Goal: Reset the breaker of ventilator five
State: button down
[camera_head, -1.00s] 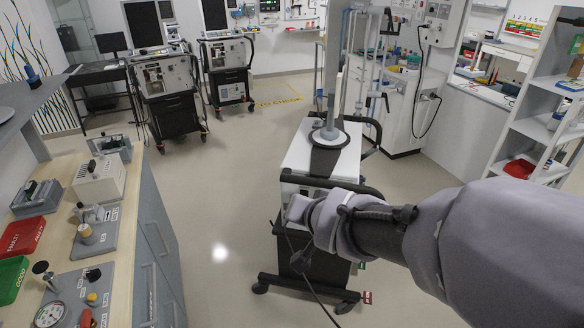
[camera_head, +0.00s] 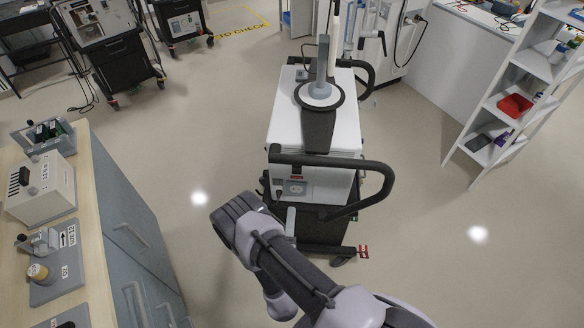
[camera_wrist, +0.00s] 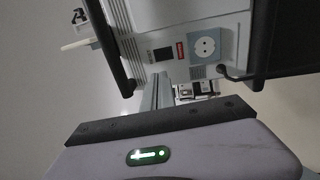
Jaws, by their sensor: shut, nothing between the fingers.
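The nearest ventilator cart (camera_head: 285,128) stands in the middle of the head view, white on a dark base. Its near face carries a small dark switch (camera_head: 278,183), a red label and a round socket (camera_head: 297,188). In the wrist view the dark breaker switch (camera_wrist: 163,54) sits left of the red label (camera_wrist: 180,51) and the grey socket plate (camera_wrist: 205,46). I cannot tell the switch's position or read the cart's number. My gripper (camera_wrist: 156,90) is shut and empty. Its grey fingers point toward the panel, just below the switch in the picture and seemingly apart from it.
Black handle bars (camera_head: 372,168) stick out from the cart's near side. A workbench (camera_head: 95,225) with devices stands left, a white shelf (camera_head: 515,90) right. Two more ventilator carts (camera_head: 120,65) (camera_head: 182,20) are at the back left. Floor is clear on both sides.

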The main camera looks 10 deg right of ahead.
aim_at(296, 170)
jog(key=shift+s, duration=0.2)
jog(key=b+x, duration=0.4)
jog(key=x, duration=0.9)
jog(key=shift+w+d+b, duration=0.15)
jog(key=shift+d+b, duration=0.05)
jog(key=shift+b, duration=0.1)
jog(key=shift+w+r, duration=0.1)
jog(key=shift+w, duration=0.3)
